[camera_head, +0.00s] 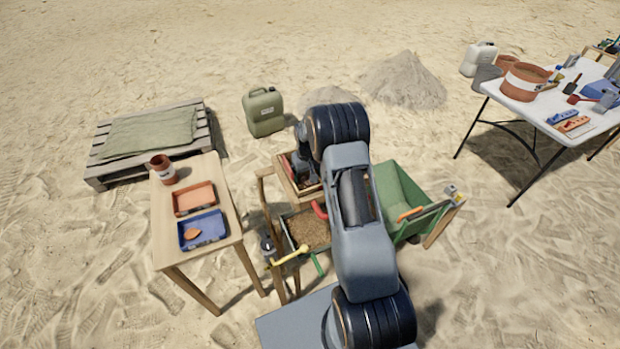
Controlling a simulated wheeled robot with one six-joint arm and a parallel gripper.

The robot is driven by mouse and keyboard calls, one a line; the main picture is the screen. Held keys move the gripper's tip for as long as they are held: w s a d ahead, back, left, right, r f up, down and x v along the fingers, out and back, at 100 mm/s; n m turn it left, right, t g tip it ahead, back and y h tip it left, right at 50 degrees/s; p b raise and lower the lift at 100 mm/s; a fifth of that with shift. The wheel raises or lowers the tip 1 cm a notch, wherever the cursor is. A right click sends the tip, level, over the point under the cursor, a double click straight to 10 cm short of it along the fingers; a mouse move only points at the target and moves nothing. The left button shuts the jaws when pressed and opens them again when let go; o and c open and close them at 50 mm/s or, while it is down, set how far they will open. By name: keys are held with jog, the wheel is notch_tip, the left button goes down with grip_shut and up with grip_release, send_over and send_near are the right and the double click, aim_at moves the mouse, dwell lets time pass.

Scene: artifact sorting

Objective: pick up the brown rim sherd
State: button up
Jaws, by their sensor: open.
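I cannot make out a brown rim sherd for certain. My gripper (304,174) is small and dark in this view, low over a wooden tray (289,187) left of my arm. Its fingertips are hard to make out, but the jaws are open. Small reddish shapes (288,163) show in that tray beside the gripper, too small to name. My arm hides the tray's right side. An orange-brown piece (191,232) lies in the blue tray (212,237) on the wooden table at left, well away from the gripper.
The wooden table (217,212) also holds an orange tray (194,198) and a brown pot (162,168). A soil-filled sieve (309,229) and green wheelbarrow (398,187) flank my arm. A green jerrycan (263,112) stands behind. A white table (541,115) is far right. Open sand lies between.

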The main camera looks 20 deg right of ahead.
jog(key=shift+f, duration=0.5)
jog(key=shift+c, duration=0.3)
jog(key=c, duration=0.9)
